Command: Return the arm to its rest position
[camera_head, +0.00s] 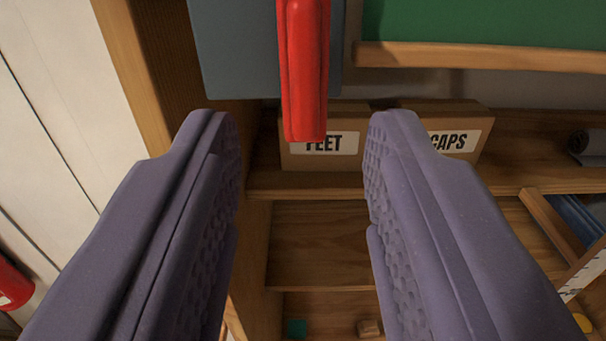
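My gripper (302,135) is open, with its two purple padded fingers spread wide on the left and right of the view. Nothing is held between them. A red elongated object (303,75) hangs down from the top of the view, above the gap between the fingertips; I cannot tell whether it is touching anything. No piano keys show in this view. The rest of my arm is out of view.
Behind are wooden shelves (320,235) with cardboard boxes marked FEET (325,160) and CAPS (465,160). A green board (490,22) is at upper right, a grey-blue panel (235,50) at top. A wooden post (150,75) and pale wall (70,70) stand left.

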